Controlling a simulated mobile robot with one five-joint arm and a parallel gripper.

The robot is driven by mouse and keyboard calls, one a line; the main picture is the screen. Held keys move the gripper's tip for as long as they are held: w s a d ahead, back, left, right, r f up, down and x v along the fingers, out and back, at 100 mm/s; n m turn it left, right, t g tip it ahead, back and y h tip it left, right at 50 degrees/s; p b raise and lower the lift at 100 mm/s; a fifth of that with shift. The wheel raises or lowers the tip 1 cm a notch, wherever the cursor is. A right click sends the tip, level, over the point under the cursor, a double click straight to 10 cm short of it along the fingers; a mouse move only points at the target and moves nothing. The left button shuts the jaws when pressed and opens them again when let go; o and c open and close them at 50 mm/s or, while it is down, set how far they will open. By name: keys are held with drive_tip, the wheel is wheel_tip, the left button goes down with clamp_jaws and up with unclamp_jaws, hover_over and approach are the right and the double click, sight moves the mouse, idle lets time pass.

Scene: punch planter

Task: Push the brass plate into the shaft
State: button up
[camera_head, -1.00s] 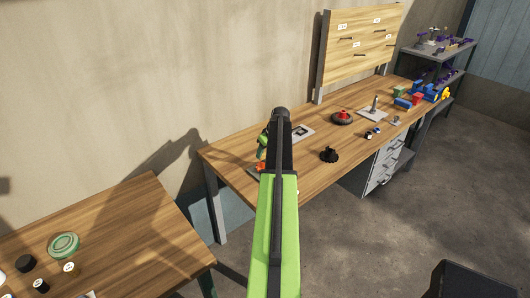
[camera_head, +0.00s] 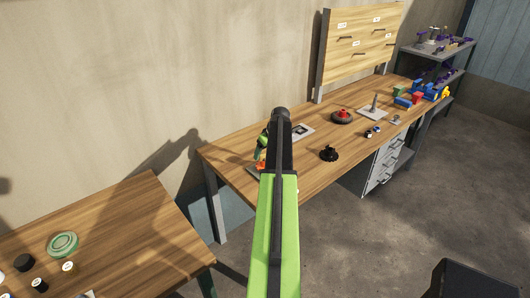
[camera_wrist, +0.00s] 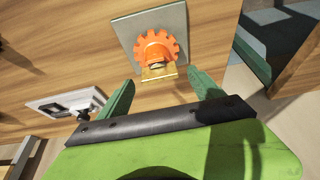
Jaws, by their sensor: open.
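The brass plate (camera_wrist: 159,74) shows in the wrist view at the near side of an orange gear-shaped part (camera_wrist: 156,47). This part has a rounded orange hub or shaft, and the brass plate is at its near end. I cannot tell how far the plate is in. The orange part sits on a grey square base (camera_wrist: 122,28). My gripper (camera_wrist: 163,92) is open, with its green fingers apart on either side of and just short of the brass plate. In the head view my arm hides most of this; a bit of orange part (camera_head: 260,155) shows.
A pale plate with a dark square opening (camera_wrist: 58,107) lies left of my gripper. The bench edge is close on the right in the wrist view. A red-topped dark disc (camera_head: 342,117) and a black knob-like part (camera_head: 329,154) stand farther along the bench (camera_head: 300,173).

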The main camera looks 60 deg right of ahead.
drive_tip(key=p+v, duration=1.5)
drive_tip(key=v, duration=0.2)
drive_tip(key=shift+w+r, duration=0.1)
